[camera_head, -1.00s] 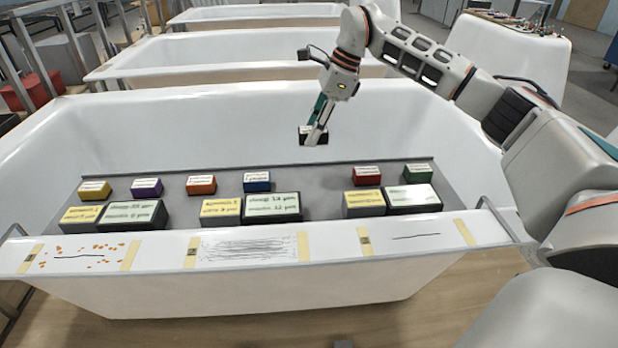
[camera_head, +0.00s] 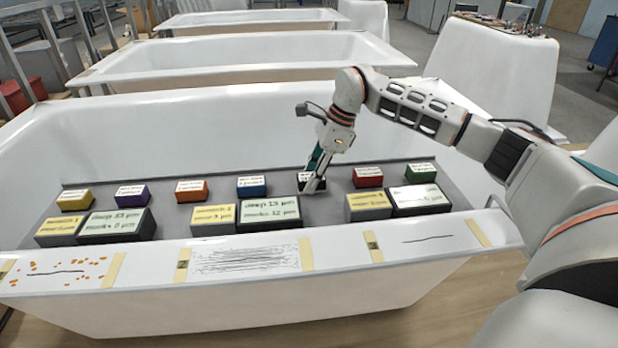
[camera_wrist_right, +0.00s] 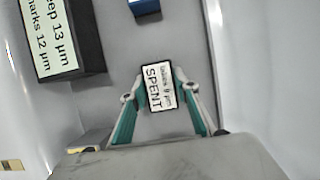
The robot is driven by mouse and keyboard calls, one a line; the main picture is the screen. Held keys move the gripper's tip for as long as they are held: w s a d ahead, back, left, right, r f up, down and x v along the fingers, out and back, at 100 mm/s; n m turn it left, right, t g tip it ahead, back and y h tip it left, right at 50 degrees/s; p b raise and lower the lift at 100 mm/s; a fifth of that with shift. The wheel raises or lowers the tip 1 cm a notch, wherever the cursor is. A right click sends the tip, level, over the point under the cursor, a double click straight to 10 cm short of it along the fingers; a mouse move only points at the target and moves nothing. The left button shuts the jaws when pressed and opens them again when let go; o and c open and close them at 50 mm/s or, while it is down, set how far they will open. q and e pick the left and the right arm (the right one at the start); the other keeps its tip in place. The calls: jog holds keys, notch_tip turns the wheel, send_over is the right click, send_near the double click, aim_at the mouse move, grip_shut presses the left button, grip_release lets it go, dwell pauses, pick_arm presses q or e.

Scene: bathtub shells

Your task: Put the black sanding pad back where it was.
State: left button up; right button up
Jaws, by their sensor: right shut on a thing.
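The black sanding pad (camera_head: 307,176), with a white label on top, is between the fingers of my right gripper (camera_head: 313,188). It is in the back row of pads on the grey board (camera_head: 335,209), between the blue pad (camera_head: 252,186) and the red pad (camera_head: 368,176). In the right wrist view the pad (camera_wrist_right: 160,87) has a label reading SPENT, and the fingers of the right gripper (camera_wrist_right: 160,100) close on its two sides. I cannot tell whether its underside touches the board. My left gripper is out of view.
Yellow (camera_head: 74,199), purple (camera_head: 131,195), orange (camera_head: 192,191) and green (camera_head: 421,173) pads share the back row. Larger labelled blocks (camera_head: 268,214) stand in front. The bathtub rim (camera_head: 340,247) carries taped, scratched patches. Bare board shows between the rows.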

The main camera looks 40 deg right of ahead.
aim_at(309, 176)
jog(key=o, duration=1)
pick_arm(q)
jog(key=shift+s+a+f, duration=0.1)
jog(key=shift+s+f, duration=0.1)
pick_arm(e)
jog(key=shift+o, duration=0.8)
jog(key=p+v, duration=0.1)
jog(key=v, duration=0.3)
jog(key=shift+r, duration=0.45)
jog(key=p+v, duration=0.2)
jog(key=v, duration=0.4)
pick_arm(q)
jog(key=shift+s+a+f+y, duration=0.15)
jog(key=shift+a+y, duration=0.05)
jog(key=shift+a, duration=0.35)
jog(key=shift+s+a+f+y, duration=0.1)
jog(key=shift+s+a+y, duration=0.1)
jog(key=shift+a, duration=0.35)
pick_arm(e)
jog(key=shift+s+d+r, duration=0.3)
jog(key=shift+d+r, duration=0.05)
jog(key=shift+r, duration=0.25)
